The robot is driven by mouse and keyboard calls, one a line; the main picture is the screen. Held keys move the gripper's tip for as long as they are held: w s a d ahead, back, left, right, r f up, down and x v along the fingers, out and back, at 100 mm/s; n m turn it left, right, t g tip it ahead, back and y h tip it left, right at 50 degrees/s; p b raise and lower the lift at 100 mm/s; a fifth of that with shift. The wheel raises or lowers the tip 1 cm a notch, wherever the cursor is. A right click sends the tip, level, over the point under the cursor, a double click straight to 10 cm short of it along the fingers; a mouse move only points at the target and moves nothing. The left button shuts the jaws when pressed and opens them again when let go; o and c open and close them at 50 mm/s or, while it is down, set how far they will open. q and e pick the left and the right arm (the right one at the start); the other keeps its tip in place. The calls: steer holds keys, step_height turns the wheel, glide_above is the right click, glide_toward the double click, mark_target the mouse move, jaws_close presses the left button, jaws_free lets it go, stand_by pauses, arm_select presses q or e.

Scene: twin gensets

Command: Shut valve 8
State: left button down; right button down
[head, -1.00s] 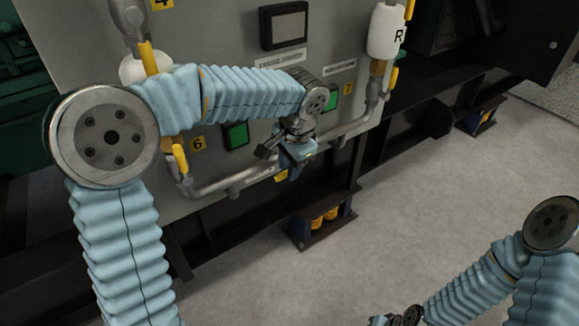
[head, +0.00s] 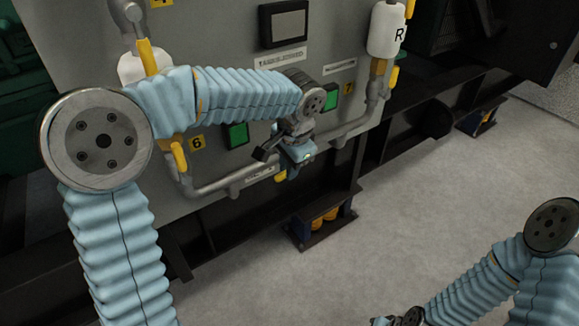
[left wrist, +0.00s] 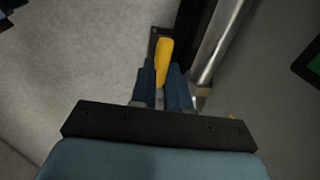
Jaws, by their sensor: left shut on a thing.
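My left gripper (head: 286,174) is low in front of the grey panel, at the pipe along its lower edge. In the left wrist view its two dark blue fingers (left wrist: 163,88) are shut on a yellow valve handle (left wrist: 164,58), which sticks out beyond the fingertips. The held valve's body is mostly hidden by the gripper and wrist in the head view, and I cannot read a number 8 anywhere. Part of my right arm's wrist (head: 410,316) shows at the bottom edge; its fingers cannot be made out.
A yellow handle by label 6 (head: 178,155) hangs left of my gripper. Label 7 (head: 347,89) and a white container marked R (head: 386,30) are to the right. Green squares (head: 237,135) and a dark screen (head: 284,25) sit on the panel. The floor (head: 430,190) at right is clear.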

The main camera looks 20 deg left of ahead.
arm_select(q)
step_height(320, 180, down, 2)
steer(key=t+h+b, duration=0.1)
steer(key=t+b, duration=0.1)
steer(key=b, duration=0.3)
steer(key=shift+s+a, duration=0.15)
steer(key=f+t+h+b, duration=0.1)
steer(key=t+h+b, duration=0.1)
steer(key=b, duration=0.4)
steer(key=shift+f+n+t+b, duration=0.15)
steer(key=shift+n+t+b, duration=0.15)
steer(key=shift+b, duration=0.05)
steer(key=shift+t+h+b, duration=0.4)
steer(key=shift+h+b, duration=0.1)
steer(key=shift+b, duration=0.35)
steer(key=c, duration=1.4)
jaws_free()
steer(key=p+v, duration=0.3)
steer(key=v, duration=1.1)
